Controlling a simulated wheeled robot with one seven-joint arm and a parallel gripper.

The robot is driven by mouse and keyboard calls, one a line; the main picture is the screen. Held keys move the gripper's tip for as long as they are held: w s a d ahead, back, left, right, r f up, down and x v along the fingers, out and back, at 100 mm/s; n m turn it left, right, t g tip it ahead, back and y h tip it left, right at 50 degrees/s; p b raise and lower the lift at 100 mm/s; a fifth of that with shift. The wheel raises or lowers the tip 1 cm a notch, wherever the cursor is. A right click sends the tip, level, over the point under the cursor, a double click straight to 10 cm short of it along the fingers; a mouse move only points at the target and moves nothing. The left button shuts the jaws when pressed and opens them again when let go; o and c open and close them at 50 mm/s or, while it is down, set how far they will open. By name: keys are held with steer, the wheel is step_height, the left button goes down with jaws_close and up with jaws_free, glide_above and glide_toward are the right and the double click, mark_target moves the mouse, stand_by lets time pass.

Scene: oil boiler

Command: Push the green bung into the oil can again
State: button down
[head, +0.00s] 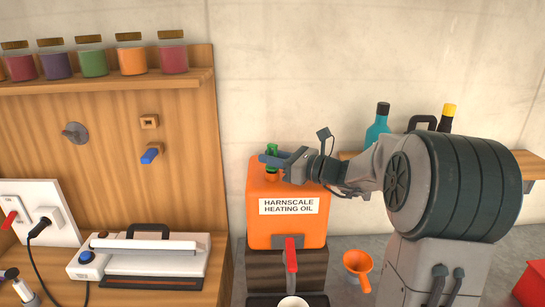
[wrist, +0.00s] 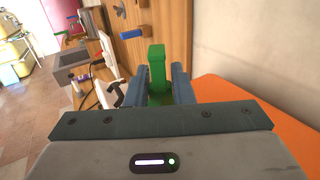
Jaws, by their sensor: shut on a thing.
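The orange oil can (head: 287,228), labelled "HARNSCALE HEATING OIL", stands upright in the middle of the head view. My gripper (head: 270,160) reaches in from the right, level above the can's top left. It is shut on the green bung (head: 272,149). The bung is upright, above the can's short orange neck. In the wrist view the bung (wrist: 157,68) stands between the two blue-grey fingers. The can's orange top (wrist: 248,112) shows at the right there. The fingers hide where bung and neck meet, so I cannot tell how deep the bung sits.
A red-handled lever (head: 291,256) is in front of the can. An orange funnel (head: 357,266) is to its right. A wooden panel with a blue knob (head: 150,154) stands to the left, under a shelf of jars. Bottles (head: 378,128) stand behind my arm.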

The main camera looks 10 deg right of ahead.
steer(key=shift+f, duration=0.35)
steer(key=c, duration=1.2)
jaws_free()
steer(key=shift+o, duration=0.2)
steer(key=shift+s+d, duration=0.1)
steer(key=b+v, duration=0.2)
steer(key=v, duration=1.1)
steer(key=shift+s+d+b, duration=0.2)
steer(key=shift+s+b, duration=0.05)
steer(key=shift+b, duration=0.15)
